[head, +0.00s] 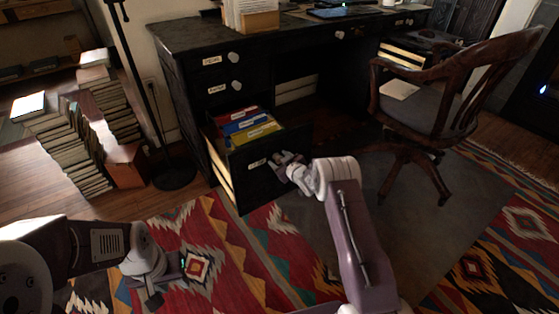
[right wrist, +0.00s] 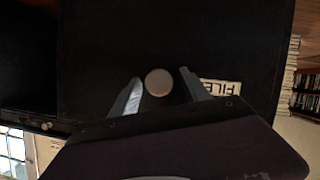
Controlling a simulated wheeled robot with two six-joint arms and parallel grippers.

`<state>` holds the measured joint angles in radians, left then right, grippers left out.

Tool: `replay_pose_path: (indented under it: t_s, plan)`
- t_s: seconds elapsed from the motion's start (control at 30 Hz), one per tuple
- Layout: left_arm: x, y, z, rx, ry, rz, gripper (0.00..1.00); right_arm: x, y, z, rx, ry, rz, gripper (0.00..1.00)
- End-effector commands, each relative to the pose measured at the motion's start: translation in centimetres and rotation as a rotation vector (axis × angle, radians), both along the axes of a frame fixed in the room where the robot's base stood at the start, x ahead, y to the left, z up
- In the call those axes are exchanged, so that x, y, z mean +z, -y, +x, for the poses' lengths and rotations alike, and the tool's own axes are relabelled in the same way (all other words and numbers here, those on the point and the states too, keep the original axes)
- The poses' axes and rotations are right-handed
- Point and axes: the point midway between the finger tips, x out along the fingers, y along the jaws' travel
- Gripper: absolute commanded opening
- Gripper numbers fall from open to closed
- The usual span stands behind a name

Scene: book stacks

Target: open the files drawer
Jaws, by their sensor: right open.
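The files drawer (head: 262,165) is the lowest drawer of the dark desk's left pedestal. It stands pulled well out, with red, blue and yellow folders (head: 247,125) showing inside. My right gripper (head: 282,164) is at its front, beside the label (head: 257,163). In the right wrist view, the drawer's round pale knob (right wrist: 158,83) lies between the two open fingers, and a label reading "FILE" (right wrist: 222,88) is partly hidden. I see a gap beside the knob. My left gripper (head: 165,280) is low over the rug, away from the drawer; its finger opening is unclear.
Book stacks (head: 70,150) and a black floor lamp base (head: 175,175) stand left of the desk (head: 180,90). Patterned rugs (head: 240,260) cover the floor before the drawer.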

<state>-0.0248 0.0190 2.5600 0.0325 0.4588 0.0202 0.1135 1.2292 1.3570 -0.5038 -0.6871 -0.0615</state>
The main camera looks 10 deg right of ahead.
Motion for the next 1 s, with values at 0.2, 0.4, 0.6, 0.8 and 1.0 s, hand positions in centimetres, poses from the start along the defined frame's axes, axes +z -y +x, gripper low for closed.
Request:
replay_pose_path:
  t_s: [0.2,0.4,0.6,0.8,1.0]
  plan:
    - [1.1,0.0,0.0,0.000,0.000,0.000,0.36,0.7,0.3,-0.9,-0.002,-0.003,0.001,0.55]
    - [4.4,0.0,0.0,0.000,0.000,0.000,0.36,2.7,1.1,-4.6,-0.002,-0.004,0.001,0.55]
    - [2.5,0.0,0.0,0.000,-0.001,0.000,0.36,2.5,1.7,-7.4,-0.001,0.001,0.000,0.55]
    - [2.1,0.0,0.0,0.000,0.000,0.000,0.36,3.2,1.9,-8.3,-0.001,0.001,0.000,0.55]
    - [2.2,0.0,0.0,0.000,0.000,0.000,0.36,3.3,1.9,-8.3,0.000,0.000,0.000,0.55]
